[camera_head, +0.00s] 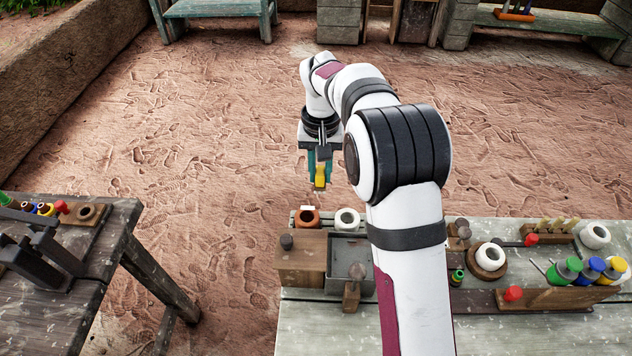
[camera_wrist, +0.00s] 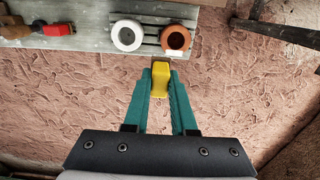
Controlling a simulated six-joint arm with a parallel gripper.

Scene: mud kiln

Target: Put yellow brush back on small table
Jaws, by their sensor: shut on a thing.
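My gripper (camera_head: 319,166) hangs in the air beyond the far edge of the right-hand bench, over bare ground, pointing down. Its teal fingers are shut on the yellow brush (camera_head: 320,181); only a yellow block-like part of it shows. In the wrist view the yellow brush (camera_wrist: 161,80) sits between the fingertips, and the rest of it is hidden. A small dark wooden table (camera_head: 62,308) stands at the left, apart from my gripper. It bears a wooden holder with a round hole (camera_head: 85,212) and several coloured items.
The right-hand bench (camera_head: 320,335) carries an orange ring (camera_head: 307,218), a white ring (camera_head: 347,219), a wooden box (camera_head: 301,262) and a rack with several coloured bottles (camera_head: 556,298). Dark metal parts (camera_head: 40,250) stand on the left table. Open ground lies between the tables.

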